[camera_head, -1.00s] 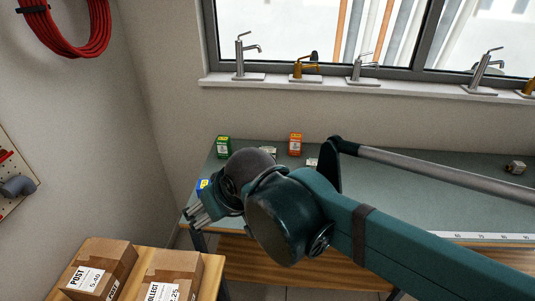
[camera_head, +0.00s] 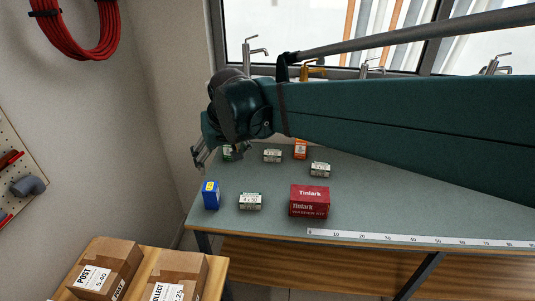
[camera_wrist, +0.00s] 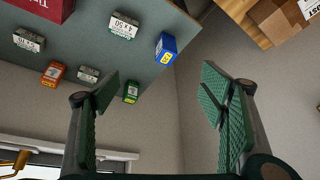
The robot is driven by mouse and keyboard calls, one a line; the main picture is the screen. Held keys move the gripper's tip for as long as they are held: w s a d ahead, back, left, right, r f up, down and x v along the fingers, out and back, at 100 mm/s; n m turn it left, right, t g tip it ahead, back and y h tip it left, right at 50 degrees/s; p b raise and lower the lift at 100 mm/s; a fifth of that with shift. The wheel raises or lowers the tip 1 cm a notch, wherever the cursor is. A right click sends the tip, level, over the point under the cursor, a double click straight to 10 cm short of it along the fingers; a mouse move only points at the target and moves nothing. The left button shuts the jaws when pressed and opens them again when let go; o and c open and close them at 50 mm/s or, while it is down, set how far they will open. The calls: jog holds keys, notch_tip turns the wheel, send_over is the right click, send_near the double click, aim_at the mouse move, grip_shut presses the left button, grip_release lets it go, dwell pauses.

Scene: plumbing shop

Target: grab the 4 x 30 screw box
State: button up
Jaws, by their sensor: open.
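Three small pale screw boxes with green trim lie on the grey bench (camera_head: 380,205). One is at the front left (camera_head: 250,201), one at the back (camera_head: 272,156) and one to the right (camera_head: 320,169). In the wrist view they appear as the front box (camera_wrist: 123,25), the back box (camera_wrist: 88,74) and the right box (camera_wrist: 28,40). The front box's label seems to read 4 x 50, upside down; I cannot read the other two surely, so I cannot tell which is 4 x 30. My gripper (camera_wrist: 168,95) is open and empty, above the bench's left end, apart from all boxes.
A blue box (camera_head: 211,195), a red Tinlark box (camera_head: 310,201), an orange box (camera_head: 300,149) and a green box (camera_head: 228,152) stand nearby. A ruler (camera_head: 420,240) lines the front edge. Cartons (camera_head: 107,268) stand front left. Taps (camera_head: 252,50) line the windowsill.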

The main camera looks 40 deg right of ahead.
jog(key=w+d+f+m+g, duration=0.1)
jog(key=w+d+m+g, duration=0.1)
jog(key=w+d, duration=0.75)
jog(key=m+g+p, duration=0.3)
jog(key=m, duration=0.1)
send_over(273, 152)
jog(key=shift+y, duration=0.4)
jog(key=f, duration=2.1)
jog(key=shift+w+a+f, duration=0.2)
jog(key=shift+a+f, duration=0.1)
jog(key=shift+a, duration=0.05)
jog(key=shift+d+f, duration=0.4)
jog(key=shift+f, duration=0.1)
jog(key=shift+f, duration=1.25)
jog(key=shift+f, duration=0.1)
